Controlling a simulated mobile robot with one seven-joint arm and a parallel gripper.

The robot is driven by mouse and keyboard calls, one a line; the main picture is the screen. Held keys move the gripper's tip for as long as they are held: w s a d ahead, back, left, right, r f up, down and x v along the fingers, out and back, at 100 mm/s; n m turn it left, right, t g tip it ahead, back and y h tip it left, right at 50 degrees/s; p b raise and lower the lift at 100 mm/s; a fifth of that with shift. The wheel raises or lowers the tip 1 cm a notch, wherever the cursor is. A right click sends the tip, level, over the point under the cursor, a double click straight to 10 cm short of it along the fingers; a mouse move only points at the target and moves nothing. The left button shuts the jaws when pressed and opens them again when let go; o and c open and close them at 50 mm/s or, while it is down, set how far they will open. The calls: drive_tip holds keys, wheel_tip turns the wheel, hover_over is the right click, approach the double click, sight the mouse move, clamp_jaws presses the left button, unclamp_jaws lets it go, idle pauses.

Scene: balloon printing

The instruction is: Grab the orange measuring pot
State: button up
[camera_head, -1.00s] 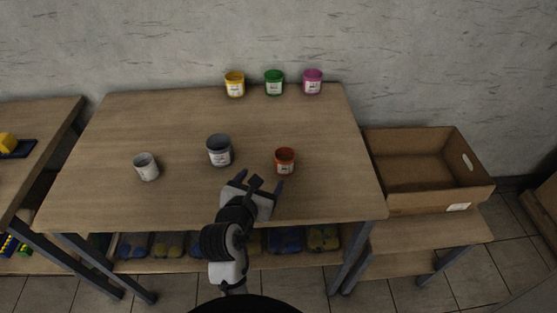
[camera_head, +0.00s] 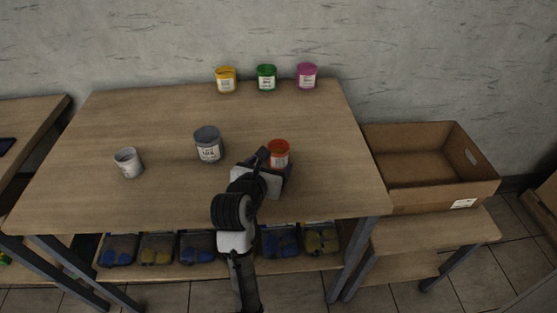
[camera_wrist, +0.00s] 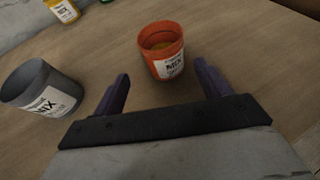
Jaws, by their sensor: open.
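The orange measuring pot (camera_head: 279,151) stands upright on the wooden table, towards the right side. In the wrist view the same orange pot (camera_wrist: 163,50) has a white label reading "MIX" and stands just beyond the fingertips, roughly in line with the gap between them. My gripper (camera_wrist: 160,82) is open and empty, its two purple fingers apart on the near side of the pot. In the head view my gripper (camera_head: 276,166) is close in front of the pot and partly hides its lower part. I cannot tell whether a finger touches it.
A dark grey pot (camera_head: 208,146) stands left of my gripper, and a light grey pot (camera_head: 128,163) farther left. Yellow (camera_head: 226,80), green (camera_head: 266,78) and magenta (camera_head: 307,76) pots line the back edge. A cardboard box (camera_head: 436,197) stands right of the table.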

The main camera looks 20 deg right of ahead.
sight(275, 162)
drive_tip(key=x, duration=0.2)
drive_tip(key=p+x, duration=0.1)
drive_tip(key=x, duration=0.2)
drive_tip(key=shift+d+r, duration=0.1)
drive_tip(key=shift+d, duration=0.45)
drive_tip(key=shift+w+d+f, duration=0.1)
drive_tip(key=shift+w+f, duration=0.05)
drive_tip(key=shift+f, duration=0.05)
drive_tip(key=shift+c, duration=0.5)
drive_tip(key=c, duration=1)
